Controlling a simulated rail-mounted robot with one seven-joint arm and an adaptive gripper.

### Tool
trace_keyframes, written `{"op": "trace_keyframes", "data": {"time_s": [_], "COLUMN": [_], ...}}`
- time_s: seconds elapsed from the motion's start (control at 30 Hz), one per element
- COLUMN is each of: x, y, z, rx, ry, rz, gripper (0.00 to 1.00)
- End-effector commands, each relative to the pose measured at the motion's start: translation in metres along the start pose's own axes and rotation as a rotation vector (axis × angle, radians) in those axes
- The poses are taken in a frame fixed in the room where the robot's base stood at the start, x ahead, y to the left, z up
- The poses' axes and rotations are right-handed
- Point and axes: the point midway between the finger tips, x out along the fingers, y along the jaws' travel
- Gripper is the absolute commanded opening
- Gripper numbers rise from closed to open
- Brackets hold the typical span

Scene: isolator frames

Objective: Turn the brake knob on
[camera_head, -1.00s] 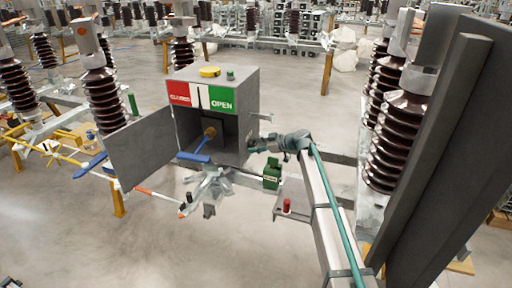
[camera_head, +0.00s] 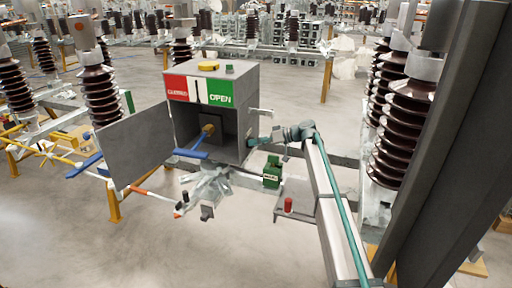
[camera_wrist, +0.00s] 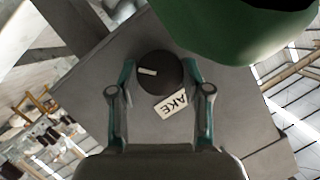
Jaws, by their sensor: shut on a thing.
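The brake knob (camera_wrist: 162,76) is round and black with a short white mark that lies nearly level, on its left side in the wrist view. It sits on a flat grey panel (camera_wrist: 105,75). A white label (camera_wrist: 171,104) beside it reads "AKE", its start hidden. My gripper (camera_wrist: 160,72) has its teal fingers on both sides of the knob and is shut on it. In the head view my gripper (camera_head: 254,142) is at the right side of the grey cabinet (camera_head: 244,125). The knob cannot be made out there.
A large green part (camera_wrist: 235,30) is close above the knob in the wrist view. The cabinet's open door (camera_head: 140,145) stands out to the left. A green box (camera_head: 272,172) and a red knob (camera_head: 288,204) are below my gripper. Brown ribbed insulators (camera_head: 395,130) stand at right.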

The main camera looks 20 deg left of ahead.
Motion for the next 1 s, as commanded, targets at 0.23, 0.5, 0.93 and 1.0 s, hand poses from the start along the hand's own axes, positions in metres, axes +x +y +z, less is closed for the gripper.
{"op": "trace_keyframes", "data": {"time_s": [0.23,0.5,0.93,1.0], "x": [0.0001,-0.0001,-0.0002,-0.0002], "y": [0.0023,0.0016,0.0014,0.0015], "z": [0.0002,0.0001,0.0,0.0], "rx": [0.145,0.224,0.237,0.236], "ry": [0.001,0.001,0.001,0.002], "rz": [-0.06,-0.092,-0.097,-0.097], "gripper": [0.13,0.13,0.13,0.5]}}
